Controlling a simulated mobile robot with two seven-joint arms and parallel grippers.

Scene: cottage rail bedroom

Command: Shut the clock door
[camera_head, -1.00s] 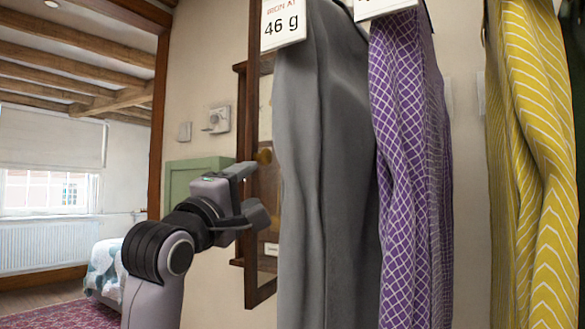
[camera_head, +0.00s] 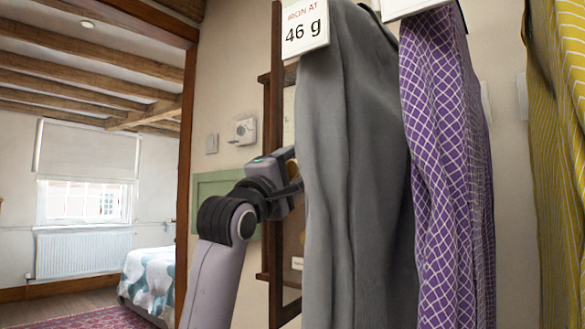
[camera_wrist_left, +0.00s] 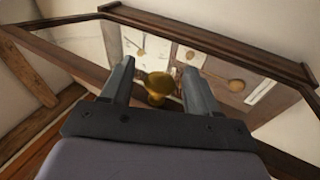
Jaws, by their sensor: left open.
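The clock (camera_head: 273,240) is a tall dark wooden case on the wall, largely hidden behind a hanging grey cloth. Its glazed door (camera_wrist_left: 100,75) fills much of the left wrist view, with a dark wooden frame. A round brass knob (camera_wrist_left: 158,88) shows there between the fingers of my left gripper (camera_wrist_left: 158,66). The fingers are open on either side of the knob; I cannot tell whether they touch it. In the head view my left gripper (camera_head: 292,172) is at the clock's front, its tips hidden by the grey cloth. How far the door stands open is unclear.
The grey cloth (camera_head: 355,180) hangs close to the right of my left gripper. A purple checked cloth (camera_head: 445,170) and a yellow striped cloth (camera_head: 560,150) hang further right. A green panel (camera_head: 212,190) is on the wall behind my arm. A bed (camera_head: 148,275) stands far left.

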